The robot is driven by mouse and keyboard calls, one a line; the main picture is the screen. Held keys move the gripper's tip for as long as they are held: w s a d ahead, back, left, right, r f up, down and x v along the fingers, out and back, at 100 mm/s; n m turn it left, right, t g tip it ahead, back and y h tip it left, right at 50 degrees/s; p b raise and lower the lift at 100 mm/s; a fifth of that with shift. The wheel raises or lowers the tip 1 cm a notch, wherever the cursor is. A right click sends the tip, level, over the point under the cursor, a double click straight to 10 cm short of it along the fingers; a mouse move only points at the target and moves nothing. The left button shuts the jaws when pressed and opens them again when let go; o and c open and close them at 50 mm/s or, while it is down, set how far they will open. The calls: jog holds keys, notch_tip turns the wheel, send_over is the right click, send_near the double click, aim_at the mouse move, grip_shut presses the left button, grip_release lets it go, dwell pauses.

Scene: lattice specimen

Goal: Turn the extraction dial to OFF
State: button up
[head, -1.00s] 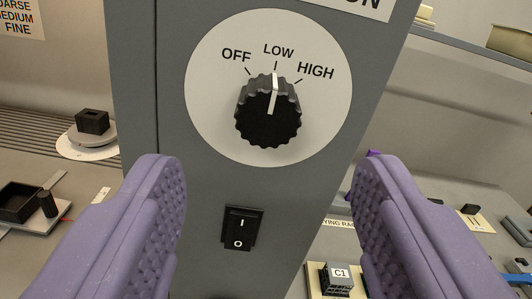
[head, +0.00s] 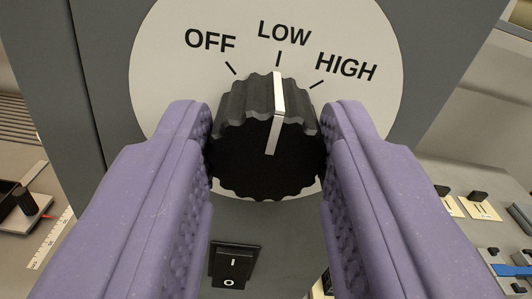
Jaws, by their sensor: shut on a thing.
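The extraction dial (head: 250,165) is a black ribbed knob on a round white plate (head: 165,60) marked OFF, LOW and HIGH. Its white pointer line (head: 278,100) points up to the LOW mark. My gripper (head: 267,155) has its two purple padded fingers on the left and right sides of the knob, shut on it. The fingers hide the knob's side edges. The OFF mark (head: 231,68) is up and left of the knob.
A black rocker switch (head: 233,265) marked I and O sits on the grey panel just below the dial, between my fingers. Benches with small items lie at left and right, including a ruler (head: 50,238) at left.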

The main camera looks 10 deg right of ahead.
jog(key=shift+f+n+b, duration=0.1)
jog(key=shift+n+b, duration=0.2)
jog(key=shift+b, duration=0.15)
jog(key=n+b, duration=0.3)
jog(key=b, duration=0.2)
jog(key=shift+a+f, duration=0.1)
jog(key=shift+f, duration=0.1)
jog(key=n+b, duration=0.3)
jog(key=shift+b, duration=0.35)
jog(key=shift+r+n+b, duration=0.15)
jog(key=shift+n+b, duration=0.85)
jog(key=shift+n, duration=0.2)
jog(key=o, duration=1)
jog(key=shift+o, duration=0.2)
jog(key=shift+r, duration=0.1)
